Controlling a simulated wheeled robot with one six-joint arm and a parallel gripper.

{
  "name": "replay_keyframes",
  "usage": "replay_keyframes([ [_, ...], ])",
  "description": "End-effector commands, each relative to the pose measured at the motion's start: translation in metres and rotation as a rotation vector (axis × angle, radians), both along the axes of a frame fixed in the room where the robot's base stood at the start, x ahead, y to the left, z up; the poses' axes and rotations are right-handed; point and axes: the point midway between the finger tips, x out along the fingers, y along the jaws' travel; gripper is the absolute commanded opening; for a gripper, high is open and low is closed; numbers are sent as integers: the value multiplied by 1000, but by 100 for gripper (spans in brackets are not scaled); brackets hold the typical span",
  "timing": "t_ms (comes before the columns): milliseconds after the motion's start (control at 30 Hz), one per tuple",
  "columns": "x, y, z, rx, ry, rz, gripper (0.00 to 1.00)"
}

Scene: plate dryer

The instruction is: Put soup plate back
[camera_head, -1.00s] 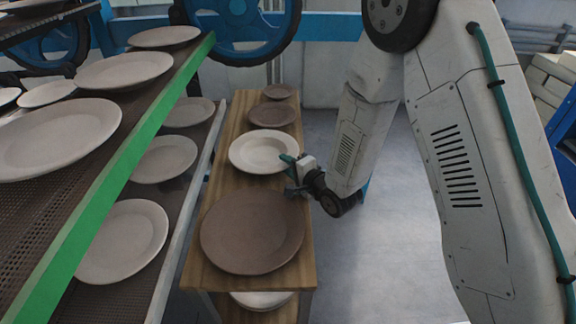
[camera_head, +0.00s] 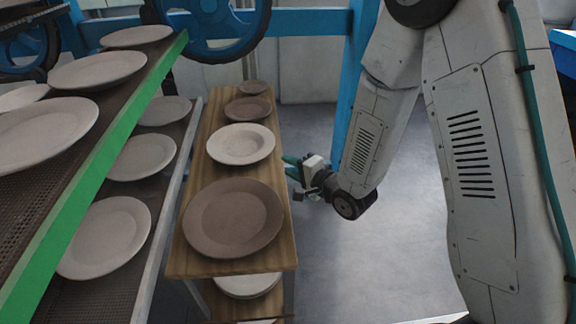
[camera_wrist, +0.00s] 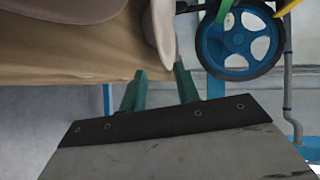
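The cream soup plate (camera_head: 241,144) lies upright on a narrow wooden shelf (camera_head: 270,257), between brown plates, in the head view. In the wrist view, part of its rim (camera_wrist: 164,28) shows at the top, beyond my fingertips. My gripper (camera_head: 289,165) is just right of the shelf and apart from the plate. Its two green fingers (camera_wrist: 160,84) stand apart with nothing between them, below the shelf edge in the wrist view.
A large brown plate (camera_head: 233,218) lies in front and smaller brown plates (camera_head: 248,109) behind. More pale plates lie on a lower shelf. A green-edged rack (camera_head: 95,177) with several pale plates stands left. A blue wheel (camera_wrist: 240,40) is behind. The floor (camera_head: 345,245) on the right is clear.

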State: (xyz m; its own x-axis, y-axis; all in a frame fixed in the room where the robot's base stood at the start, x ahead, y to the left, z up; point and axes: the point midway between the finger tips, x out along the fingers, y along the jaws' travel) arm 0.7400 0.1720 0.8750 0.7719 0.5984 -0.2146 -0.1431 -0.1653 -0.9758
Motion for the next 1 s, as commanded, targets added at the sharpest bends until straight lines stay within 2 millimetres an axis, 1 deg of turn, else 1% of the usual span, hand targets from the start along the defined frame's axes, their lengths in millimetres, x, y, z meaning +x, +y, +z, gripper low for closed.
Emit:
replay_keyframes([
  [267, -4, 4, 2, -2, -1, 11, 32],
  [367, 0, 0, 8, -49, -6, 3, 32],
  [467, 8, -15, 23, -175, -17, -21, 32],
  [567, 13, -41, 47, -370, -13, -48, 32],
  [600, 12, -54, 57, -454, -3, -58, 32],
  [667, 8, -74, 72, -576, 18, -65, 32],
  [700, 3, -87, 82, -653, 38, -66, 32],
  [767, -7, -107, 97, -760, 74, -62, 32],
  [800, -17, -119, 107, -828, 102, -53, 32],
  [867, -34, -137, 121, -920, 147, -32, 32],
  [900, -47, -148, 131, -975, 181, -15, 32],
  [967, -70, -163, 145, -1049, 232, 22, 32],
  [1000, -87, -172, 154, -1094, 266, 53, 32],
])
